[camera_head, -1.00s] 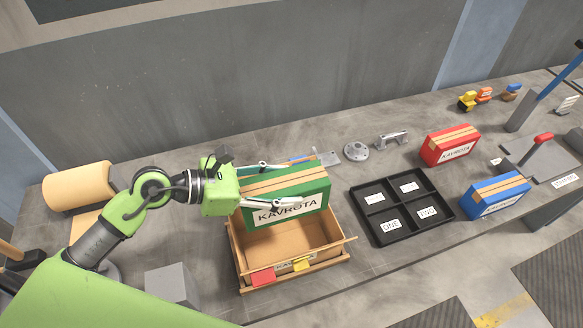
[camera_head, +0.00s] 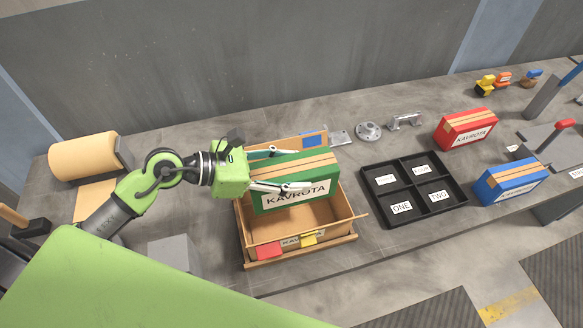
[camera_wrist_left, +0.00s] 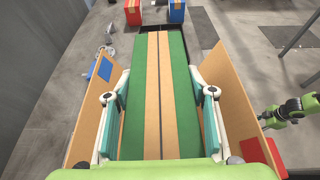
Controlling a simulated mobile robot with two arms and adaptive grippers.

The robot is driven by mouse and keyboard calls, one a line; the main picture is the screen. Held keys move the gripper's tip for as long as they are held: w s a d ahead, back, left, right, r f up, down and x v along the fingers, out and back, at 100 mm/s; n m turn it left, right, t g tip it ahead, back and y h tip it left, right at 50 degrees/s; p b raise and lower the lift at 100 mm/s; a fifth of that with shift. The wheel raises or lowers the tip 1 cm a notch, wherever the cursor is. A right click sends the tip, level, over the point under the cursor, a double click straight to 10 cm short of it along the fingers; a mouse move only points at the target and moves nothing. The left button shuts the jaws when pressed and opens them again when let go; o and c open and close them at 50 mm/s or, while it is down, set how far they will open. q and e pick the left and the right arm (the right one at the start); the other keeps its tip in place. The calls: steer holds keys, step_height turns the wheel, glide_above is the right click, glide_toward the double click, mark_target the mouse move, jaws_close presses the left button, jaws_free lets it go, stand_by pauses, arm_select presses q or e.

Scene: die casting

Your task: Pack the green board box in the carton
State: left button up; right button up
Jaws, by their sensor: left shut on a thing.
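The green board box (camera_head: 292,182), with tan stripes on top and a KAVROTA label, is held by my left gripper (camera_head: 284,170). The gripper is shut on it, one finger on each long side, as the left wrist view shows with the green box (camera_wrist_left: 178,95) between the fingers. The open cardboard carton (camera_head: 347,222) is below and around the box, its flaps spread. The box is at the carton's back part, its lower edge near or inside the opening; how deep it sits I cannot tell.
A black divided tray (camera_head: 408,222) with number labels lies right of the carton. A red box (camera_head: 466,128) and a blue box (camera_head: 510,181) stand further right. Metal parts (camera_head: 368,131) lie behind. A paper roll (camera_head: 84,157) and a grey block (camera_head: 172,255) are at the left.

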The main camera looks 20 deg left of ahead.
arm_select(q)
step_height(320, 180, down, 8)
steer(key=b, duration=0.6)
steer(key=shift+f+b, duration=0.15)
steer(key=shift+b, duration=0.25)
steer(key=shift+f+b, duration=0.5)
steer(key=shift+f, duration=0.05)
steer(key=o, duration=1.9)
steer(key=shift+o, duration=0.2)
